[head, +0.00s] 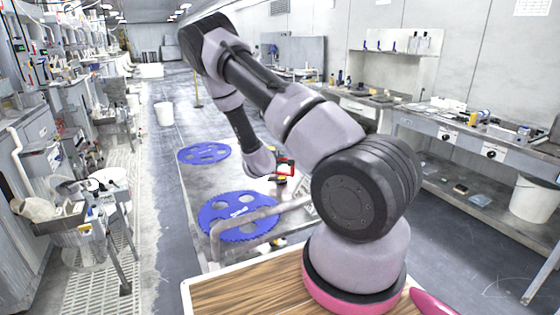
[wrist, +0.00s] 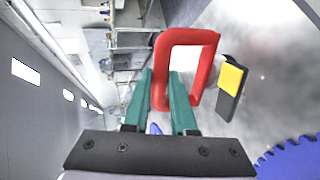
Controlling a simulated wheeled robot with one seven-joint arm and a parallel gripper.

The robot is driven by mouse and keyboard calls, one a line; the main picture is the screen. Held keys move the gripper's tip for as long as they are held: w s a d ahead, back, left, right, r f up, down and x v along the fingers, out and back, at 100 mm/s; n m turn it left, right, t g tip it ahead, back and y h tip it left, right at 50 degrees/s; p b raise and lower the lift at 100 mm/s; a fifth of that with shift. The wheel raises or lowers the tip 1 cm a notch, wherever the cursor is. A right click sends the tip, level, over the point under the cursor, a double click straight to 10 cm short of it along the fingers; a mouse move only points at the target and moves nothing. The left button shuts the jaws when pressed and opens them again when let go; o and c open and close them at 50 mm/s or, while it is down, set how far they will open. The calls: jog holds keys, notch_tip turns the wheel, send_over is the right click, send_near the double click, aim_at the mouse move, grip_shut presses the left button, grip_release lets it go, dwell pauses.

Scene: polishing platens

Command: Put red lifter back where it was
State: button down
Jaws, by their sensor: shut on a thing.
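The red lifter, a squared red loop (wrist: 187,37), is between the teal fingers of my gripper (wrist: 161,85) in the wrist view. The fingers are shut on one side of the loop. In the head view the red lifter (head: 289,165) shows beyond the end of my arm, above the grey platen table (head: 195,200); most of my gripper is hidden there. A black piece with a yellow block (wrist: 231,80) is just right of the loop in the wrist view. I cannot tell whether it touches the lifter.
Two blue toothed discs with holes, one far (head: 204,153) and one near (head: 205,218), lie on the table. A grey pipe (head: 255,218) bends over the near side. A bench (head: 440,125) stands right, sinks and machines left. A white bucket (head: 164,114) stands on the floor.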

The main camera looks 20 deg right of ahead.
jog(key=c, duration=0.7)
grip_release()
jog(key=shift+c, duration=0.2)
jog(key=v, duration=1.2)
jog(key=s+a+r+m+g+y, duration=0.1)
jog(key=s+a+r+m+y, duration=0.15)
jog(key=r, duration=0.55)
jog(key=s+a+r+m+y, duration=0.2)
jog(key=a+r+m+y, duration=0.2)
jog(key=r, duration=0.3)
jog(key=s+a+r+m+g+y, duration=0.1)
jog(key=s+a+r+m+y, duration=0.25)
jog(key=r, duration=0.45)
jog(key=s+r+m, duration=0.1)
jog(key=s+r, duration=0.4)
jog(key=s, duration=0.5)
jog(key=s+r+m+y, duration=0.1)
jog(key=s+r+m, duration=0.1)
jog(key=s+r, duration=0.4)
jog(key=s, duration=0.3)
jog(key=shift+s+r+m+g, duration=0.3)
jog(key=shift+s+r+g, duration=0.05)
jog(key=shift+g, duration=0.05)
